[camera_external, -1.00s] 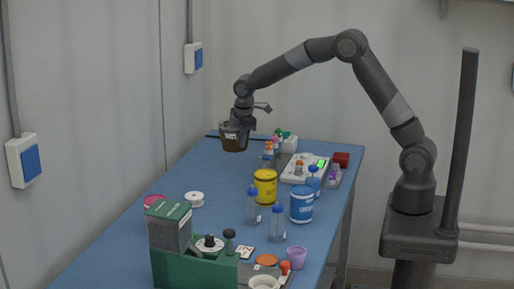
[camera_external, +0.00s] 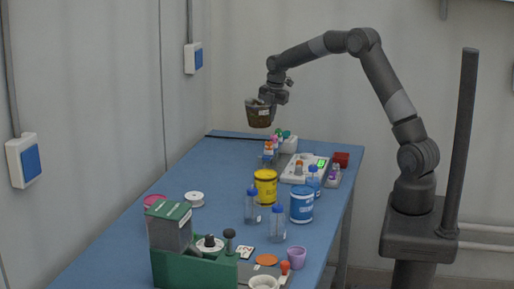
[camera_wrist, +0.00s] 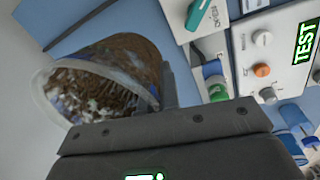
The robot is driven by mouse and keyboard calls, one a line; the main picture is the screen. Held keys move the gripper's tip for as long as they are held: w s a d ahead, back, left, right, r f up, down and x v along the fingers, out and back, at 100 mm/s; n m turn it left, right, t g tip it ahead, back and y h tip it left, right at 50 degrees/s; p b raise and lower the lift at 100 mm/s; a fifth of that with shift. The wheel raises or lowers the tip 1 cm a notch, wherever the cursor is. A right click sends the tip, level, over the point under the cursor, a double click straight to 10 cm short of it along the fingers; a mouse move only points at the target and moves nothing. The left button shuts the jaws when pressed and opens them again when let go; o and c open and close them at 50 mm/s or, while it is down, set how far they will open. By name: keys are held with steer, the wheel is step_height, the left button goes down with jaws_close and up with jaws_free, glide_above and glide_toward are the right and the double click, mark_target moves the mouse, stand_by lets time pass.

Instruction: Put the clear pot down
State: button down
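The clear pot (camera_external: 259,113) holds brown bark-like filling and has a small pale label. My gripper (camera_external: 268,100) is shut on the pot at its upper right side and holds it in the air above the far end of the blue table (camera_external: 225,165). In the wrist view the clear pot (camera_wrist: 100,80) shows at the left, tilted in that picture, with its clear rim and the filling visible.
Small capped bottles (camera_external: 268,152) and a white box (camera_external: 288,144) stand below and right of the pot. A white meter with a green display (camera_external: 304,168) is nearby. A yellow tub (camera_external: 265,187) and a blue-white tub (camera_external: 301,205) stand closer. The far left table surface is bare.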

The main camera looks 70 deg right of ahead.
steer(key=s+d+n, duration=0.2)
steer(key=d, duration=0.4)
steer(key=w+a+f, duration=0.2)
steer(key=w, duration=0.1)
steer(key=w+a+f, duration=0.2)
steer(key=w, duration=0.1)
steer(key=w+a+f, duration=0.2)
steer(key=w+f, duration=0.1)
steer(key=shift+w+a, duration=0.2)
steer(key=shift+a, duration=0.2)
steer(key=shift+f, duration=1.9)
steer(key=shift+f, duration=0.15)
steer(key=c, duration=1.7)
jaws_free()
